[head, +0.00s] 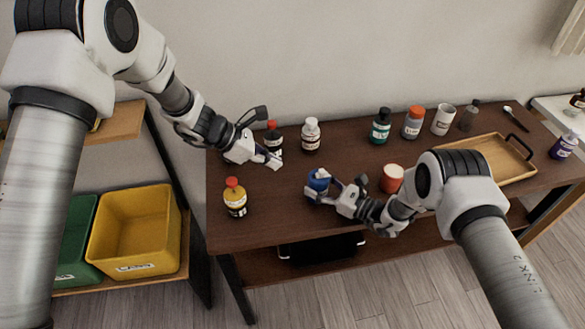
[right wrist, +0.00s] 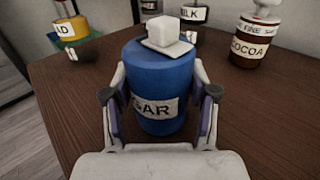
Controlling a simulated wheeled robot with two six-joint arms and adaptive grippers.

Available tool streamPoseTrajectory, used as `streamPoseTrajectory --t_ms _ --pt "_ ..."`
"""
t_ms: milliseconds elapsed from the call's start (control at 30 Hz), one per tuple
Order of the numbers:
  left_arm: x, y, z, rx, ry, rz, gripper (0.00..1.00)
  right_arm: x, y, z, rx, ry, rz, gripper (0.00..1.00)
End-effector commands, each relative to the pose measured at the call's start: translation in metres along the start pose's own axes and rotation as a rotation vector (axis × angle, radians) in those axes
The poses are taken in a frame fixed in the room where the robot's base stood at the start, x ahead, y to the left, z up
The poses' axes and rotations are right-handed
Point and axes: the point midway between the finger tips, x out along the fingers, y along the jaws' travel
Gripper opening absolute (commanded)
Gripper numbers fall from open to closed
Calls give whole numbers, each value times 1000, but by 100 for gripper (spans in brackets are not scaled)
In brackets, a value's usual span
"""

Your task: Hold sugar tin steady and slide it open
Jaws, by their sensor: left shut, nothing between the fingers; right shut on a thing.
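The sugar tin (head: 318,180) is a blue round tin standing upright near the middle of the table. In the right wrist view the tin (right wrist: 163,75) shows a pale label partly reading "SUGAR". A white block-like knob (right wrist: 170,28) on a thin pale plate sits on its top; I cannot tell whether the lid is open. My right gripper (right wrist: 160,105) is shut on the tin, one finger on each side; it also shows in the head view (head: 322,190). My left gripper (head: 276,161) is shut and empty, left of and behind the tin, apart from it.
A red-capped dark bottle (head: 273,137) is close to my left gripper, with a white-capped bottle (head: 311,135) beside it. A yellow bottle (head: 235,198) stands front left. A red-and-white jar (head: 392,178) is right of the tin. A wooden tray (head: 512,180) lies farther right.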

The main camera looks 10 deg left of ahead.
Motion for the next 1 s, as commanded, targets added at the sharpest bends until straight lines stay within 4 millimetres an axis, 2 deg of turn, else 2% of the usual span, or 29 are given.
streamPoseTrajectory --t_ms 33,133,400,433,500,833,933,1000 --pt "-9 0 0 -2 -1 2 0 0 0 0 0 0 0 19" --pt "-20 0 0 -1 0 1 0 0 0 0 0 0 0 19" --pt "-24 0 0 0 1 -1 0 0 0 0 0 0 0 19" --pt "-24 0 0 0 1 -1 0 0 0 0 0 0 0 65" --pt "-23 0 0 0 1 -1 0 0 0 0 0 0 0 87" --pt "-23 0 0 -1 1 -1 0 -1 0 0 0 0 0 87" --pt "-23 0 0 -1 1 -1 0 -9 -1 0 -1 1 -1 87" --pt "-23 0 0 -1 1 -1 0 -21 -1 0 2 2 -3 87"
